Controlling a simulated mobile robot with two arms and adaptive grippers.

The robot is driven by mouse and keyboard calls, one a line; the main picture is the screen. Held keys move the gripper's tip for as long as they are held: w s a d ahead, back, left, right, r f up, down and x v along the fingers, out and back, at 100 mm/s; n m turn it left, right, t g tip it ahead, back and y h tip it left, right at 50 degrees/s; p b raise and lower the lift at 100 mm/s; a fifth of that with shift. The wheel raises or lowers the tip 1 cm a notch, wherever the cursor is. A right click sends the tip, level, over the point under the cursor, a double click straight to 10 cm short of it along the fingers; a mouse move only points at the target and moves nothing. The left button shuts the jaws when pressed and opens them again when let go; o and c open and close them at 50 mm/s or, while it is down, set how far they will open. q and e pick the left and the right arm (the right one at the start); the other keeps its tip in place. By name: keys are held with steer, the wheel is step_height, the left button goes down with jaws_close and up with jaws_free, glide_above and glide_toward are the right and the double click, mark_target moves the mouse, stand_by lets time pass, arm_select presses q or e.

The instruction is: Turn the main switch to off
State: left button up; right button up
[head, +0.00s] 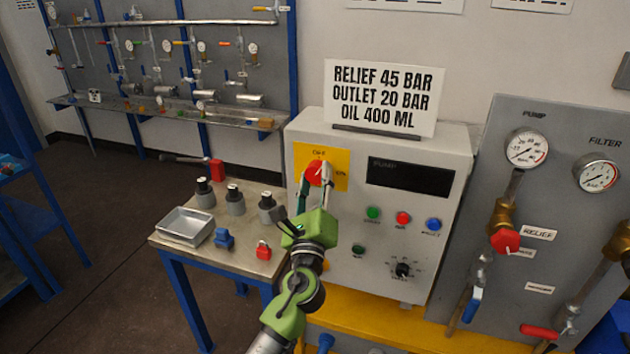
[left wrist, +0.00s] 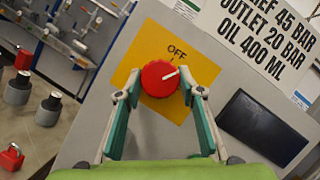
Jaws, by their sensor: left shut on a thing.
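The main switch is a red round knob (head: 315,170) on a yellow plate (head: 301,154) at the upper left of the grey control cabinet. In the left wrist view the knob (left wrist: 158,76) has a white pointer mark slanting up to the right. The word OFF stands above the knob, and the pointer is not lined up with it. My left gripper (head: 316,179) is shut on the knob, with one finger on each side; its fingers (left wrist: 160,95) also show in the left wrist view. My right gripper is not in view.
The cabinet has a dark display (head: 410,177), coloured buttons and a black selector (head: 403,270). A sign (head: 384,97) stands on top. At left, a small table (head: 262,205) carries a metal tray (head: 185,226), dark-topped cylinders and a red padlock (head: 264,250). A gauge panel (head: 560,140) stands right.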

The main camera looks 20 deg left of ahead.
arm_select(q)
steer(key=n, duration=0.2)
steer(key=n+g+y, duration=0.1)
steer(key=n, duration=0.1)
steer(key=shift+r+n+g+y, duration=0.15)
steer(key=shift+n+g+y, duration=0.15)
steer(key=shift+d+n+g+p, duration=0.1)
steer(key=shift+n+g+p, duration=0.5)
steer(key=shift+n, duration=1)
steer(key=o, duration=1.1)
steer(key=shift+r+y, duration=0.1)
steer(key=shift+y, duration=0.2)
